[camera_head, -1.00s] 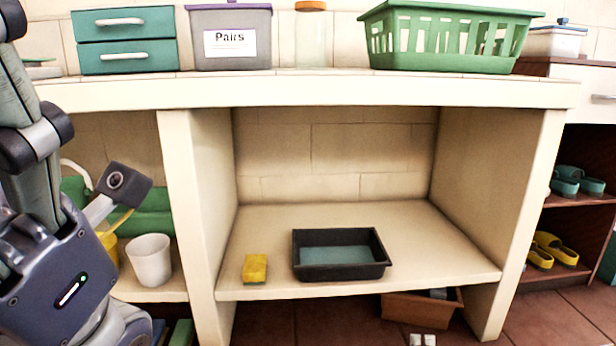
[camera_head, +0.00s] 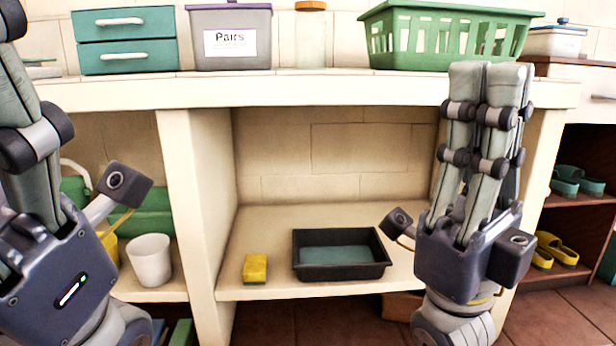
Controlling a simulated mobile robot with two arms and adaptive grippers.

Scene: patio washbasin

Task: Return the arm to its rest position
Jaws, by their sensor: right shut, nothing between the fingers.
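My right gripper (camera_head: 491,72) stands upright at the right, its grey fingers pointing up and pressed together with nothing between them. It is in front of the right side wall of the shelf bay, and its fingertips overlap the lower edge of the green basket in the picture. My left gripper (camera_head: 22,110) is at the left edge, also pointing up. Its fingertips are cut off by the frame, so its opening cannot be told.
The counter (camera_head: 300,90) bears a teal drawer box (camera_head: 125,40), a "Pairs" bin (camera_head: 230,40), a jar (camera_head: 310,40) and a green basket (camera_head: 445,40). Below, a yellow sponge (camera_head: 255,267) and black tray (camera_head: 340,270) sit on the shelf. A white cup (camera_head: 150,262) stands left.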

